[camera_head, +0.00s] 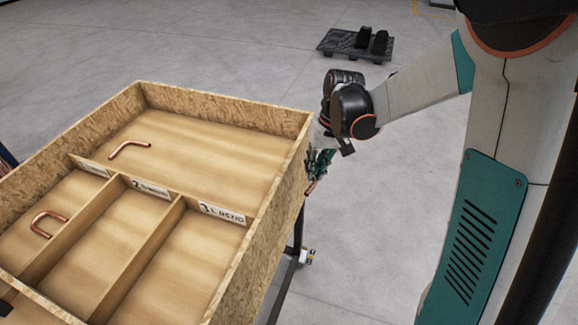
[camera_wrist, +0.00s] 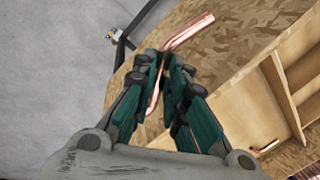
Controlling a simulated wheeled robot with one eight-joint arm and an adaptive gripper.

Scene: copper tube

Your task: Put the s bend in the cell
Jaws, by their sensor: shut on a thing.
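My gripper (camera_head: 319,160) is outside the right wall of the wooden box (camera_head: 225,109), close to that wall. It is shut on a copper tube, the s bend (camera_head: 310,188), whose end shows below the fingers. In the wrist view, the s bend (camera_wrist: 188,32) sticks out past the fingertips to the upper right, and its other end hangs between the fingers; the grip hides its middle. The box has a large rear compartment and three front cells. The middle cell (camera_head: 108,232) carries a label starting with 2 and is empty.
A bent copper tube (camera_head: 130,148) lies in the rear compartment. A U-shaped tube (camera_head: 48,222) lies in the left cell. The right cell (camera_head: 180,265), labelled 3 L BEND, looks empty. A dark pallet (camera_head: 355,46) stands on the floor behind.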

